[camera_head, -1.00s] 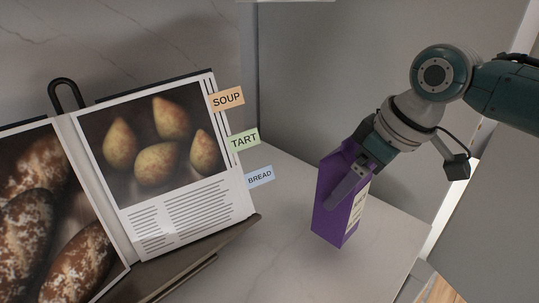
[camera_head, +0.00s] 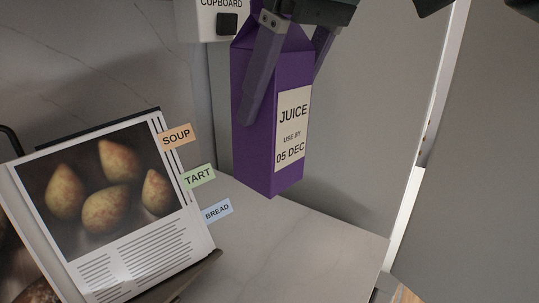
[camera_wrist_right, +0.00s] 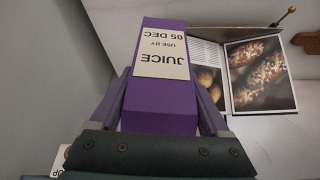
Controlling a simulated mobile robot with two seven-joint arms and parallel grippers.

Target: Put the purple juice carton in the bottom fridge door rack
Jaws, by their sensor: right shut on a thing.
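The purple juice carton (camera_head: 262,150) hangs upright above the counter in the head view, with a label reading JUICE, USE BY 05 DEC. My right gripper (camera_head: 283,95) is shut on the carton, one finger on each side near its top. In the right wrist view the carton (camera_wrist_right: 160,105) lies between the two fingers of the right gripper (camera_wrist_right: 162,100). My left gripper does not show. No fridge door rack can be made out in these views.
An open recipe book (camera_head: 112,205) with SOUP, TART and BREAD tabs stands on the left of the pale counter (camera_head: 290,255). A white CUPBOARD sign (camera_head: 212,20) is behind the carton's upper left. A grey panel (camera_head: 480,170) fills the right side.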

